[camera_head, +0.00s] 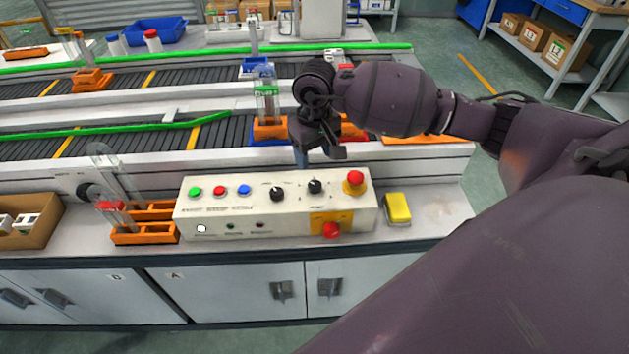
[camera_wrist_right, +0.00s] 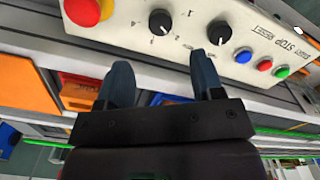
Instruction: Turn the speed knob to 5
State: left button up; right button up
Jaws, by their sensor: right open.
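The white control box (camera_head: 275,215) stands on the bench front and shows upside down in the right wrist view (camera_wrist_right: 270,22). It carries two black knobs. One black knob (camera_head: 315,187) is beside the red mushroom button; in the wrist view this knob (camera_wrist_right: 160,22) has number-like marks around it. The other black knob (camera_head: 277,194) is nearer the blue button. The labels are too small to tell the speed setting. My right gripper (camera_head: 320,150) is open and empty above the box's back edge, its fingers (camera_wrist_right: 160,72) apart from both knobs. My left gripper is not in view.
A red mushroom button (camera_head: 354,178) sits at the box's right end, with green, red and blue buttons (camera_head: 245,190) at its left. A yellow block (camera_head: 397,208) lies right of the box. Orange racks (camera_head: 145,233) with tubes stand left. A conveyor (camera_head: 130,145) runs behind.

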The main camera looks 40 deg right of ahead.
aim_at(315, 184)
notch_tip(315, 184, down, 9)
jog(key=shift+f, duration=0.1)
dwell(0.3)
jog(key=shift+c, duration=0.2)
jog(key=c, duration=0.9)
